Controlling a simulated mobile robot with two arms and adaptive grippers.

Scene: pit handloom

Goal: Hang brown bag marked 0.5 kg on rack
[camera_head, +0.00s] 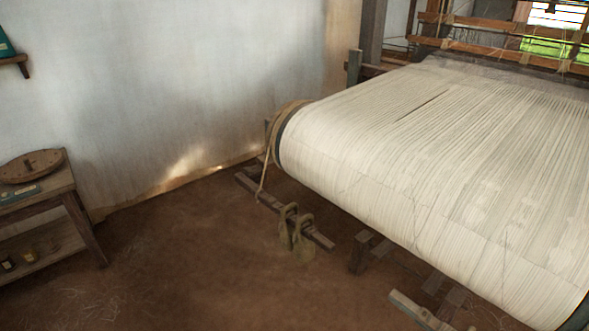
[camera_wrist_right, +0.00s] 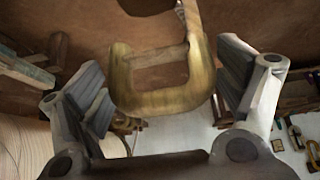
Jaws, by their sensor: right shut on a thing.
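My right gripper (camera_wrist_right: 165,85) shows in the right wrist view, its two grey fingers on either side of a brass-coloured squared loop (camera_wrist_right: 165,100). I cannot tell whether the loop belongs to the brown bag, and no 0.5 kg mark is readable. No rack is clearly identifiable. Neither gripper shows in the head view.
The loom's wide cream warp roll (camera_head: 420,190) fills the right. Two olive looped weights (camera_head: 303,243) stand by a floor beam (camera_head: 320,239).

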